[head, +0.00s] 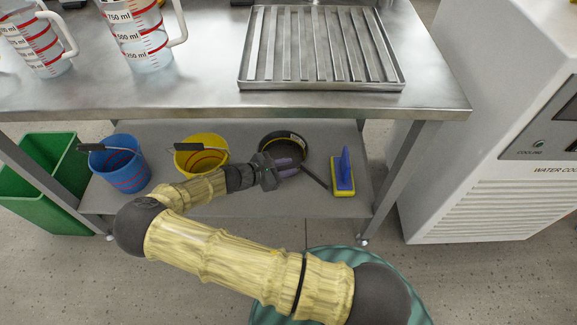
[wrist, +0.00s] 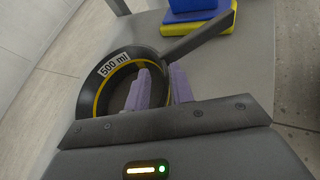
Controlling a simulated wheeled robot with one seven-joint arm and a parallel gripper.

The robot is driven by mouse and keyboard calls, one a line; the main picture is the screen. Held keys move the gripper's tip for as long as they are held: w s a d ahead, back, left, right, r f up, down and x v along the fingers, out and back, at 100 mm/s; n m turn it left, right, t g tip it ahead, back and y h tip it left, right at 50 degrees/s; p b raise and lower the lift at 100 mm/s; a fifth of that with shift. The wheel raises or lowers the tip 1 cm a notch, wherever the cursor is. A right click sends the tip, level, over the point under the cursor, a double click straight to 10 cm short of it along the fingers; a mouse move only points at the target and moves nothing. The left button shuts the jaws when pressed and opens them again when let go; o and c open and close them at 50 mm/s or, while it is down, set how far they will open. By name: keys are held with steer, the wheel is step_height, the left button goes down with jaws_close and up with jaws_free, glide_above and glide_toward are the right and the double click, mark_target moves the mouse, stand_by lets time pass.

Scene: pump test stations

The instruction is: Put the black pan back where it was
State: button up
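The black pan (head: 292,141) is at the middle of the lower shelf, with a yellow band inside its rim and its handle pointing toward the front right. In the wrist view the pan (wrist: 92,83) shows a "500 ml" label, and its handle (wrist: 203,36) runs up to the right. My gripper (head: 286,166) reaches in at the pan's near side. Its two purple fingers (wrist: 161,82) stand a narrow gap apart on either side of the pan's wall and appear closed on it. Whether the pan touches the shelf is unclear.
A blue-and-yellow scrubber (head: 343,174) stands right of the pan, close to its handle. A yellow bucket (head: 203,148) and a blue bucket (head: 122,165) stand to the left. The steel tabletop (head: 200,98) overhangs the lower shelf (head: 235,203). A table leg (head: 397,175) stands at the right.

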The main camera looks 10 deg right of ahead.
steer(key=p+v, duration=0.4)
steer(key=v, duration=0.7)
steer(key=shift+s+a, duration=0.1)
steer(key=shift+a, duration=0.1)
stand_by(0.4)
